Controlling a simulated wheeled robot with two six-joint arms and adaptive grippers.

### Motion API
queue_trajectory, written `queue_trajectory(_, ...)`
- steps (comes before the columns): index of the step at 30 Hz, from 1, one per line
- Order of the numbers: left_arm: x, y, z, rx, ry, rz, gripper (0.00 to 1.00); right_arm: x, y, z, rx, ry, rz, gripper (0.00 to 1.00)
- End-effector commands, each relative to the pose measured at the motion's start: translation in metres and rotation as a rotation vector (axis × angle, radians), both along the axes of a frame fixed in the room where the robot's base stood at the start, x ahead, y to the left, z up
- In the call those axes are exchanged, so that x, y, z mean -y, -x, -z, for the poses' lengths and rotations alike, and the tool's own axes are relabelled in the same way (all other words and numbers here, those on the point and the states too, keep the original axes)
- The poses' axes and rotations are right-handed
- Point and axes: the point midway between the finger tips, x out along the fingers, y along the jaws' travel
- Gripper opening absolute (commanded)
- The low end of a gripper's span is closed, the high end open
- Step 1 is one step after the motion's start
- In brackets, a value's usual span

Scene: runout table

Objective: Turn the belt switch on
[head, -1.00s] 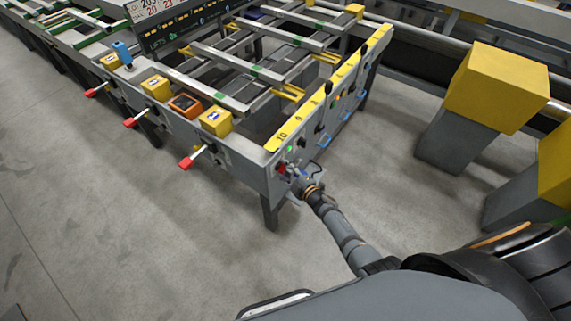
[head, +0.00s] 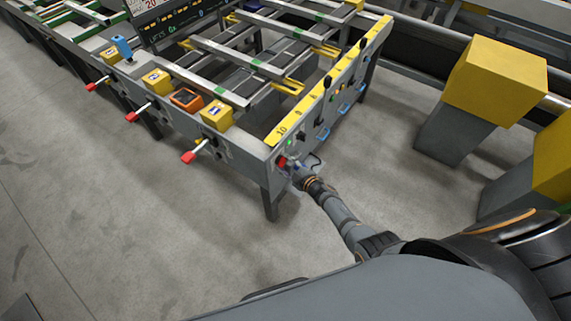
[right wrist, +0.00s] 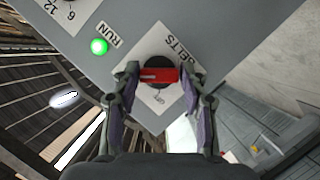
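The belt switch (right wrist: 158,75) is a dark round knob with a red bar handle, on a white plate marked BELTS on the grey panel. In the right wrist view the red bar lies nearly level across the picture. My right gripper (right wrist: 159,82) has one finger at each end of the bar, with narrow gaps seeming to remain. It looks open around the handle. In the head view my right gripper (head: 297,179) is at the table's near corner, and the switch is hard to make out there. My left gripper is not in view.
A green RUN lamp (right wrist: 99,46) glows beside the switch. The runout table (head: 237,153) has several red-tipped levers along its left side. Yellow-topped grey blocks (head: 495,85) stand to the right. The floor (head: 130,230) at the front left is clear.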

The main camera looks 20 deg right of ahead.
Motion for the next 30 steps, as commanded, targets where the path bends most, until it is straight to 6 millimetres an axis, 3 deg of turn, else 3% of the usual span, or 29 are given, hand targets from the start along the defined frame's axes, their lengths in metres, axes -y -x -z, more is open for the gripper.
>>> queue_trajectory(3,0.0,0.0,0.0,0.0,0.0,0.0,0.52,0.0,0.0,0.0,0.0,0.001,0.0,0.62)
queue_trajectory(12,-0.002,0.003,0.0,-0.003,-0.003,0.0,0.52,0.0,0.0,-0.001,0.002,0.001,-0.001,0.62)
queue_trajectory(16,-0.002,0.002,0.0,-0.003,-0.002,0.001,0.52,0.004,0.009,-0.002,0.002,0.003,0.0,0.62)
queue_trajectory(30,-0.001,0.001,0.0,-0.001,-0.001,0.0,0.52,0.038,0.095,-0.029,0.0,0.003,-0.001,0.62)
